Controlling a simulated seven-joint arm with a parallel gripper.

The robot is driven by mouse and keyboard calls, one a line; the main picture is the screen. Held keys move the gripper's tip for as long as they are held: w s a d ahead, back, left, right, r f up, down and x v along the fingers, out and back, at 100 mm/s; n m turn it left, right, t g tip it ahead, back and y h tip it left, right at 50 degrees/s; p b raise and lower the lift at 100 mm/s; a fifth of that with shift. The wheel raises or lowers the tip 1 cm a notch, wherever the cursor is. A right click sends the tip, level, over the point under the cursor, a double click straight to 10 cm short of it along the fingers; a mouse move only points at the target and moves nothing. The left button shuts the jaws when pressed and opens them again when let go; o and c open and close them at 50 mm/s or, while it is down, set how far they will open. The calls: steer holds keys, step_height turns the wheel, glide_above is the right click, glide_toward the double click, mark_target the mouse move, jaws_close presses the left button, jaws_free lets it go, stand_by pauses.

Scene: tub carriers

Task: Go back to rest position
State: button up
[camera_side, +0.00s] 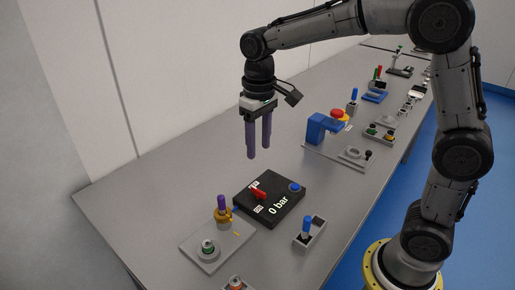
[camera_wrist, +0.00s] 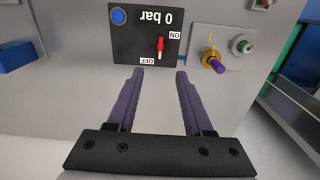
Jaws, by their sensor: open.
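My gripper (camera_side: 258,146) hangs over the table, above and behind the black box in the side view, with its two purple fingers pointing down. In the wrist view my gripper (camera_wrist: 159,72) shows its fingers apart with nothing between them. The black box (camera_side: 284,212) reads "0 bar" and has a red switch (camera_side: 258,192) and a blue button (camera_side: 295,187). In the wrist view the red switch (camera_wrist: 160,44) lies between the ON and OFF labels, its exact setting unclear.
A grey plate (camera_side: 205,255) with a purple-topped yellow valve (camera_side: 223,212) stands beside the box. A blue-handled switch (camera_side: 307,228) is at the front. A blue device with a red button (camera_side: 338,115) and several other fixtures stand farther right. The table's left part (camera_side: 150,190) is clear.

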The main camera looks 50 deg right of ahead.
steer(key=s+d+r+t, duration=0.2)
steer(key=s+r+t, duration=0.1)
steer(key=s+r, duration=0.6)
steer(key=s+f+t, duration=0.1)
steer(key=s+f, duration=0.2)
steer(key=s, duration=0.3)
steer(key=s+d+f+t, duration=0.1)
steer(key=s+f, duration=0.3)
steer(key=s, duration=0.2)
steer(key=shift+s+d+t, duration=0.2)
steer(key=shift+s+t, duration=0.1)
steer(key=shift+s, duration=0.1)
